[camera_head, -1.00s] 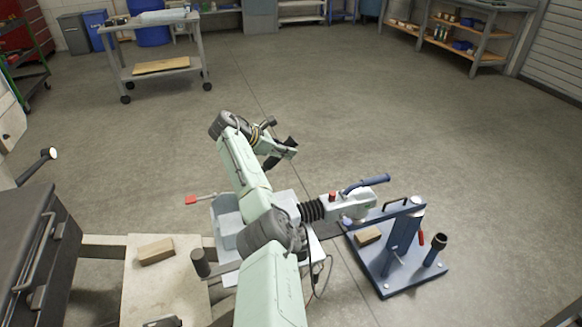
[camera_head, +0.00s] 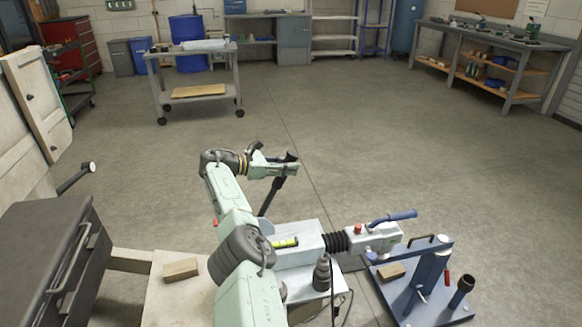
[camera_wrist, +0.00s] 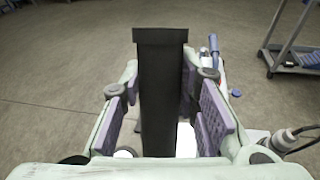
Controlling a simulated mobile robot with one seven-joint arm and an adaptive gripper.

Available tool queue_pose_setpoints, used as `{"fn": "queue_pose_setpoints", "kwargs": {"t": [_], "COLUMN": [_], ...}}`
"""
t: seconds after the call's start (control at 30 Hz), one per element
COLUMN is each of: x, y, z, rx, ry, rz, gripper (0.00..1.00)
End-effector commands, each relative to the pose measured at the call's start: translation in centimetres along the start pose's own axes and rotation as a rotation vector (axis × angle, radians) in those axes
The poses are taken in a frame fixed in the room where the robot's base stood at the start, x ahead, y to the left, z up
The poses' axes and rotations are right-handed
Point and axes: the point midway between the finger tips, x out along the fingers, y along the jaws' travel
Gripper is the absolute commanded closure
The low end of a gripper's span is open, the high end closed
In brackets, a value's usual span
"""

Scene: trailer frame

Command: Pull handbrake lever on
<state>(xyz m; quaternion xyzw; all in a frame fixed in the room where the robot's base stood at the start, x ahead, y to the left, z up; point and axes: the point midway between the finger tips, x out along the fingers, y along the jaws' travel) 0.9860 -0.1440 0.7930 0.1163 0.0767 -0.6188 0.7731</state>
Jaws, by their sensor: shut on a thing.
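The handbrake lever (camera_head: 270,196) is a black bar that rises at a tilt from beside the pale drawbar housing. My gripper (camera_head: 283,168) is at its upper end, with the lever's dark tip showing just past the fingers. In the wrist view, the lever (camera_wrist: 161,85) stands between the two purple finger pads of my gripper (camera_wrist: 162,108), which is shut on it. The lever's base is partly hidden by my arm in the head view.
A white coupling head (camera_head: 375,238) with a blue handle (camera_head: 392,217) sits at the drawbar's right end, by a blue stand (camera_head: 425,275). A wooden block (camera_head: 181,269) lies on a pale board. A dark box (camera_head: 45,255) stands left.

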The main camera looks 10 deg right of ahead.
Motion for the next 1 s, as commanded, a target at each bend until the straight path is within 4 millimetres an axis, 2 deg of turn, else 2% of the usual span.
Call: {"fn": "queue_pose_setpoints", "kwargs": {"t": [0.27, 0.3, 0.6, 0.87, 1.0], "x": [-0.19, -0.19, -0.13, -0.06, -0.75], "y": [0.14, 0.15, 0.12, 0.06, 0.12], "z": [0.1, 0.1, 0.04, -0.01, -0.06], "rx": [-0.001, -0.001, 0.0, 0.0, 0.0], "ry": [-0.003, -0.003, -0.001, 0.0, 0.001], "rz": [0.005, 0.005, 0.004, 0.002, 0.004], "gripper": [1.0, 0.71, 0.51, 0.51, 0.51]}}
